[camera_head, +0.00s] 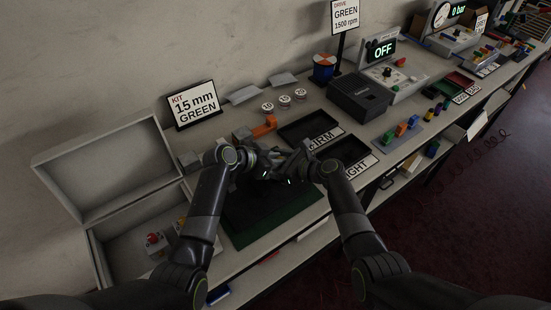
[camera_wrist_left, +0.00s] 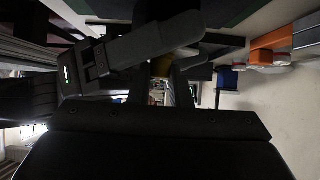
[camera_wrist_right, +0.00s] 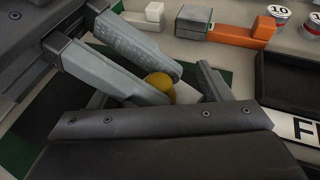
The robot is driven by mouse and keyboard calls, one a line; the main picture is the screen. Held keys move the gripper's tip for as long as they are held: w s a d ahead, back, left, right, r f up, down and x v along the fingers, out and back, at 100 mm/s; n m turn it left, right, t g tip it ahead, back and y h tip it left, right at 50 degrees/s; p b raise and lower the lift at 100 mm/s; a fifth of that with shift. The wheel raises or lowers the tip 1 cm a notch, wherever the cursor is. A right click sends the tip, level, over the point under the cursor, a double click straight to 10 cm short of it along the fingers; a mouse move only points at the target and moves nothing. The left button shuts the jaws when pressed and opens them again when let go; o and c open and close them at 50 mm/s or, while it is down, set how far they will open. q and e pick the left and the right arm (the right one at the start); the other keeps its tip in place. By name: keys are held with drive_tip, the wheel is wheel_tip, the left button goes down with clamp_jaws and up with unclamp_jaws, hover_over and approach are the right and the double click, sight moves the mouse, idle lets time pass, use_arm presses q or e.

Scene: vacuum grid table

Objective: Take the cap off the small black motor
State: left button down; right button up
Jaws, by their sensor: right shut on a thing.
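My left gripper (camera_head: 262,172) and right gripper (camera_head: 292,168) meet above the dark green mat (camera_head: 266,224). A round yellow end of a part (camera_wrist_right: 160,83) shows between the fingers of my right gripper (camera_wrist_right: 160,95), with the left gripper's fingers (camera_wrist_right: 165,88) around it. The yellow also shows in the left wrist view (camera_wrist_left: 178,62). The right gripper is shut on this part. The left gripper's fingers stand apart with a gap between them. Fingers hide the rest of the part; I cannot make out a black motor body or which piece is the cap.
An open grey case (camera_head: 104,178) stands at the left with a red-topped item (camera_head: 154,239) inside. Dark trays (camera_head: 310,126) with labels lie right of the mat. An orange block (camera_head: 264,126) and white-topped cans (camera_head: 284,100) stand behind.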

use_arm(q)
drive_tip(key=shift+r, duration=0.2)
idle(0.6)
drive_tip(key=shift+r, duration=0.95)
drive_tip(key=shift+r, duration=2)
use_arm(e)
drive_tip(key=o, duration=1.5)
drive_tip(key=shift+c, duration=0.2)
use_arm(q)
drive_tip(key=shift+r, duration=0.1)
use_arm(e)
drive_tip(key=shift+s+d+r, duration=0.2)
drive_tip(key=shift+s+d, duration=0.05)
drive_tip(key=shift+d, duration=0.2)
use_arm(q)
drive_tip(key=shift+r, duration=0.1)
use_arm(e)
drive_tip(key=v, duration=1.1)
